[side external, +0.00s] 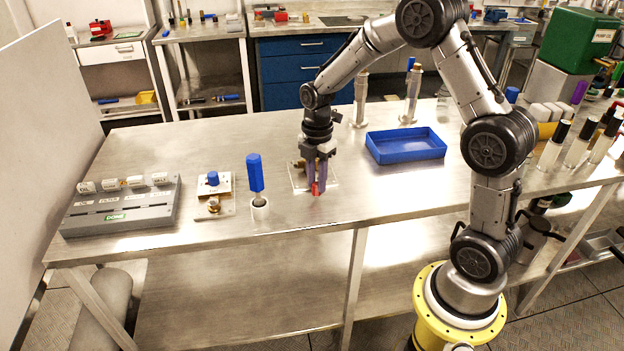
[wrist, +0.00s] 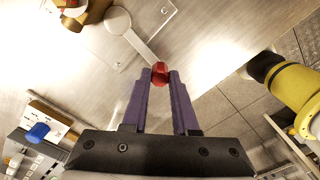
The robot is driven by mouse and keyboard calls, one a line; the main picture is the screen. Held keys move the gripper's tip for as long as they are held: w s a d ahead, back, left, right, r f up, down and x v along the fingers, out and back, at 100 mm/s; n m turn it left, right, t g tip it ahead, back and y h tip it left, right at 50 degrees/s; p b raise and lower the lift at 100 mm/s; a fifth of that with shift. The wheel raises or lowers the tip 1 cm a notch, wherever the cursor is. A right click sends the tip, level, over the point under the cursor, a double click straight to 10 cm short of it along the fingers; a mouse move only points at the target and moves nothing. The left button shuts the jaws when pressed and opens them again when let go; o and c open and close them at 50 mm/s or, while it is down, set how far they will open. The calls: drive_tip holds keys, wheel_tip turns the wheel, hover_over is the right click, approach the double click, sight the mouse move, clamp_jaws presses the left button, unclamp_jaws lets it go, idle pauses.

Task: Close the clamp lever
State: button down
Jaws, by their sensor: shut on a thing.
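The clamp lever shows in the wrist view as a light metal arm (wrist: 132,36) with a red knob (wrist: 160,73) at its end. In the side view my gripper (side external: 317,187) points down over the plate, and the red knob (side external: 315,189) shows at the fingertips. The fingers and wrist hide most of the clamp in the side view. I cannot tell the lever's exact angle.
A blue tray (side external: 405,146) stands to the right. A blue-handled tool (side external: 255,174) stands upright in a white holder on the left. Beyond it are a plate with a blue knob (side external: 213,179) and a grey labelled rack (side external: 122,205). The table's front edge is close to the clamp.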

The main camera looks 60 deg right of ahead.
drive_tip(key=shift+s+d+r+n, duration=0.1)
drive_tip(key=shift+n, duration=0.2)
drive_tip(key=c, duration=0.7)
unclamp_jaws()
wheel_tip(320, 180, up, 14)
drive_tip(key=shift+f, duration=0.1)
idle(0.3)
